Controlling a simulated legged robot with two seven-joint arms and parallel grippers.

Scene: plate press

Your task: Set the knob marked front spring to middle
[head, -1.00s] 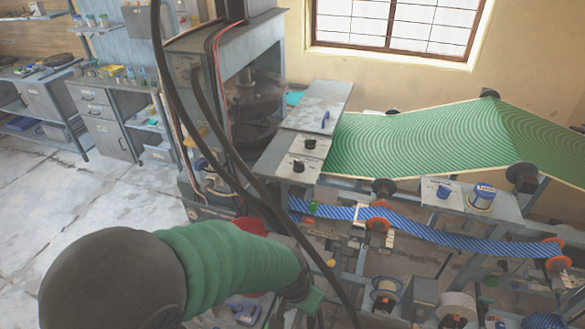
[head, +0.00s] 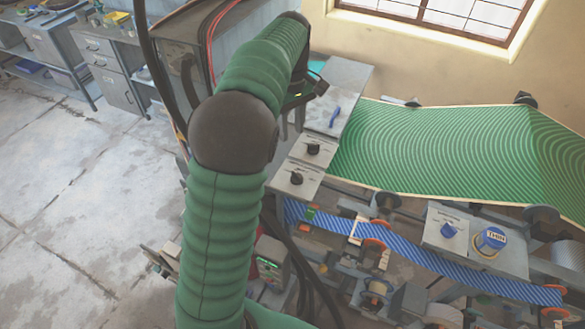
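Two black knobs sit on pale plates beside the green patterned sheet: an upper black knob (head: 313,148) and a lower black knob (head: 297,179). A blue knob (head: 448,230) sits on a grey box at the right. The small labels are too fine to read, so I cannot tell which knob is marked front spring. My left arm rises through the middle, bends at its dark elbow and reaches the press side. My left gripper (head: 312,88) is partly in view above the upper black knob, apart from it; its opening is unclear. My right gripper is not in view.
A blue handle (head: 335,116) stands on the grey plate behind the knobs. A blue striped band (head: 460,270) runs below. Dark cables hang at the left, near my arm.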

